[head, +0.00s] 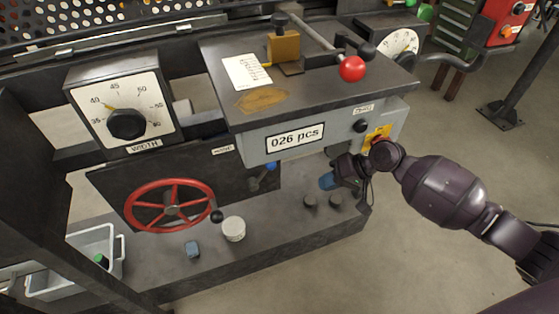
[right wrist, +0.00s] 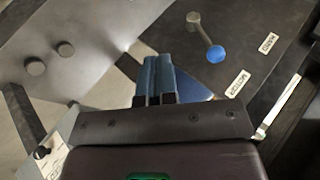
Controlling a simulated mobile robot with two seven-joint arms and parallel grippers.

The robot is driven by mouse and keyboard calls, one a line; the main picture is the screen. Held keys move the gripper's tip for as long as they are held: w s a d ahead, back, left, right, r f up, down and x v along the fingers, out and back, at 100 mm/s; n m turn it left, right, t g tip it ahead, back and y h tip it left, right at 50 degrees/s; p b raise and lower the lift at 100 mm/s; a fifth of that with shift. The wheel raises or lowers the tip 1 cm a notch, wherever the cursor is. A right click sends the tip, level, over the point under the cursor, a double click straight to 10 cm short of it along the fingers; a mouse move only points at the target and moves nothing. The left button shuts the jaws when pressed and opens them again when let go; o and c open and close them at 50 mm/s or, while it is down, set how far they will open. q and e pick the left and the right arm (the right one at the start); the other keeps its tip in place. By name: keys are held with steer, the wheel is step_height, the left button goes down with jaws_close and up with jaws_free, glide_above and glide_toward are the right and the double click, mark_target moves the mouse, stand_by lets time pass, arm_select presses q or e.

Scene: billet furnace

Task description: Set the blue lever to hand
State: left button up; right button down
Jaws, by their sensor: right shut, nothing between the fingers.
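The blue lever (head: 262,177) is on the dark front panel, right of the red handwheel, partly in shadow. In the right wrist view its blue knob (right wrist: 216,54) hangs down and to the right from a pale pivot (right wrist: 193,17). Two small white labels, one upper (right wrist: 268,42) and one lower (right wrist: 238,83), lie to the right of the knob; their words are hard to read. My right gripper (head: 328,181) is shut and empty, to the right of the lever and apart from it. Its blue fingers (right wrist: 160,75) show in the wrist view. My left gripper is not in view.
The red handwheel (head: 171,205) with a black knob is left of the lever. Two dark knobs (head: 322,201) are below my right gripper. The grey counter box (head: 295,138) overhangs the panel.

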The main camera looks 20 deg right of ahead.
arm_select(q)
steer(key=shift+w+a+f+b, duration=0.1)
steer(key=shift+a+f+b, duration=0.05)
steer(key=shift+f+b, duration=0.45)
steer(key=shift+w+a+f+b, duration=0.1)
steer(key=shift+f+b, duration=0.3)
steer(key=shift+b, duration=0.25)
arm_select(e)
steer(key=w+r+g+y, duration=0.1)
steer(key=w+r+g, duration=0.1)
steer(key=w+r, duration=0.4)
steer(key=shift+w+r+m+y, duration=0.3)
steer(key=shift+w+y, duration=0.1)
steer(key=shift+w, duration=0.75)
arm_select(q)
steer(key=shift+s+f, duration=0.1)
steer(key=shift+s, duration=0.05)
arm_select(e)
steer(key=shift+a+f, duration=0.1)
arm_select(q)
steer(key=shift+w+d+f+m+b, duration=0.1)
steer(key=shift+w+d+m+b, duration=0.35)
steer(key=shift+b, duration=0.7)
arm_select(e)
steer(key=x, duration=0.9)
steer(key=shift+a+f, duration=0.2)
steer(key=shift+a, duration=0.15)
